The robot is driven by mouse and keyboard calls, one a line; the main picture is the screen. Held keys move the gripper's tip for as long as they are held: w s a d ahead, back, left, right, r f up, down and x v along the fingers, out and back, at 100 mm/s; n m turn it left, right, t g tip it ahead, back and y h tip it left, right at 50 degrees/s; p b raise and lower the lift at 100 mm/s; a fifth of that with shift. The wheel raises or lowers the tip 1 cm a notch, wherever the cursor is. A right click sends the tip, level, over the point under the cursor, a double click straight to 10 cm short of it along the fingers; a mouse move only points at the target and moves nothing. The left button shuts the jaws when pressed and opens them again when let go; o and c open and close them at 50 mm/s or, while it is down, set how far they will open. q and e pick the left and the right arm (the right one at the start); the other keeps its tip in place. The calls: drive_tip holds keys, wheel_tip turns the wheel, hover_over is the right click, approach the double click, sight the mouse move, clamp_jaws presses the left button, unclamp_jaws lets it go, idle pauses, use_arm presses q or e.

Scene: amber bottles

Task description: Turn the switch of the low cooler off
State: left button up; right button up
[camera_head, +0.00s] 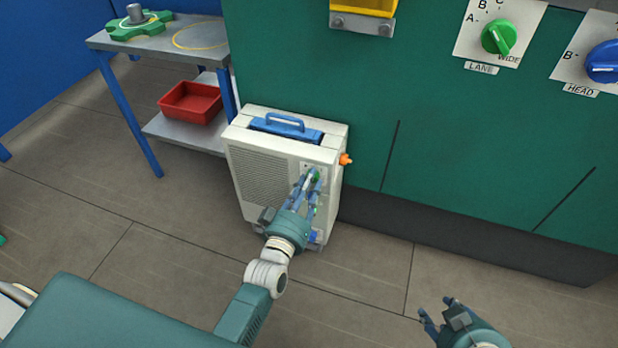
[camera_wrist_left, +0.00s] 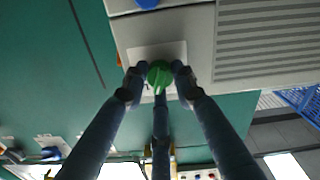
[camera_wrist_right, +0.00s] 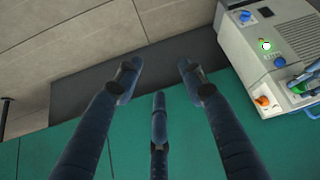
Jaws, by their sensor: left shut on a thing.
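The low cooler (camera_head: 262,170) is a pale box with a vent grille and a blue handle on top, standing on the floor against the green cabinet. Its green switch (camera_wrist_left: 159,74) sits on a light plate on the cooler's front. My left gripper (camera_head: 312,178) is shut on the switch, with fingers on both sides of it in the left wrist view. The switch's markings are hidden. My right gripper (camera_head: 447,315) is open and empty, low and away from the cooler; the right wrist view shows its fingers spread (camera_wrist_right: 158,85).
An orange part (camera_head: 345,159) sticks out of the cooler's side. A grey table with a red bin (camera_head: 190,103) stands left. Green LANE (camera_head: 498,37) and blue HEAD (camera_head: 604,62) knobs are on the cabinet.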

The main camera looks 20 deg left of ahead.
use_arm(q)
drive_tip(key=shift+s+d+f+n+p, duration=0.1)
drive_tip(key=shift+n+p, duration=0.3)
drive_tip(key=shift+n, duration=1.75)
drive_tip(key=shift+d+f+n+p, duration=0.15)
drive_tip(key=shift+n+p, duration=0.25)
drive_tip(key=shift+n, duration=1.8)
drive_tip(key=shift+s+f+n+p, duration=0.1)
drive_tip(key=shift+n+p, duration=0.3)
drive_tip(key=shift+n, duration=1.75)
use_arm(e)
drive_tip(key=s+d+f+g+h, duration=0.1)
drive_tip(key=s+d+g, duration=0.1)
drive_tip(key=s, duration=0.6)
drive_tip(key=shift+d+g, duration=0.15)
drive_tip(key=shift+g, duration=0.65)
use_arm(q)
drive_tip(key=shift+n, duration=0.3)
drive_tip(key=shift+w+r, duration=0.1)
drive_tip(key=o, duration=1.2)
drive_tip(key=shift+d, duration=0.1)
drive_tip(key=shift+c, duration=0.2)
drive_tip(key=shift+r, duration=0.15)
use_arm(e)
drive_tip(key=shift+d, duration=0.1)
drive_tip(key=shift+w, duration=0.1)
